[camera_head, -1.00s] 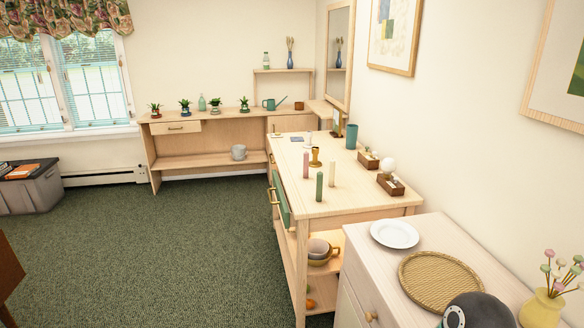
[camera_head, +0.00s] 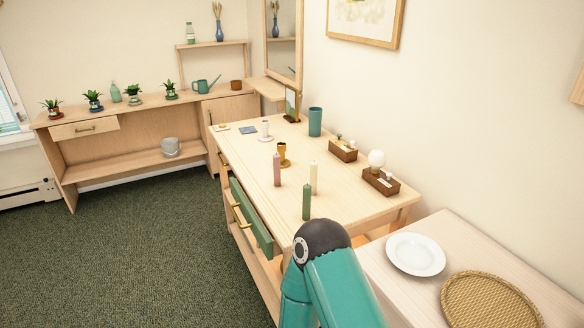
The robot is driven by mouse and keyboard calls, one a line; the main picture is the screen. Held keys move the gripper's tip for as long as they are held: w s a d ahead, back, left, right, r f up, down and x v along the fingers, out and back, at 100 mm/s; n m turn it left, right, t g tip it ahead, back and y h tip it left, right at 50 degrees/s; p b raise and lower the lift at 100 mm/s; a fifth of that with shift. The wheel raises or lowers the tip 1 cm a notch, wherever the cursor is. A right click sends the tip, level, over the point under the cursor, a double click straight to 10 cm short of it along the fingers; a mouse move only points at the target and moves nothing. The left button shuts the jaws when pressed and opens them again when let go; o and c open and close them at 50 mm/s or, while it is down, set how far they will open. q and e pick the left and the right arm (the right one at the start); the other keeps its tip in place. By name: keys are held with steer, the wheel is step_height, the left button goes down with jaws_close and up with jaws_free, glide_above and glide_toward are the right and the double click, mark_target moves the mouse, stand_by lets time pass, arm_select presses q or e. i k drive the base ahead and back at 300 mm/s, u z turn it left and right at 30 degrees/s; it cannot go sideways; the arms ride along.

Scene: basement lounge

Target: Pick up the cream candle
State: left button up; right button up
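The cream candle (camera_head: 314,178) stands upright on the light wood table (camera_head: 350,205). A pink candle (camera_head: 277,169) stands to its left and a green candle (camera_head: 306,202) stands in front of it, a little to the left. A brass candle holder (camera_head: 283,154) is behind them and a white candle holder (camera_head: 265,131) is farther back. A teal link of my own arm rises at the bottom centre, in front of the table's near end. Neither of my grippers shows in the view.
Two small wooden boxes (camera_head: 381,182) (camera_head: 343,150) and a teal cup (camera_head: 315,121) line the table's wall side. A green drawer (camera_head: 251,218) stands out on its left side. A white plate (camera_head: 416,254) and a woven tray (camera_head: 490,300) lie on the near cabinet. Carpet is free at left.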

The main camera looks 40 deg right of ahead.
mark_target(314, 165)
steer(key=z, duration=0.35)
steer(key=i, duration=1.1)
steer(key=z, duration=0.6)
steer(key=k, duration=0.7)
steer(key=z, duration=0.25)
steer(key=i, duration=0.75)
steer(key=u, duration=0.1)
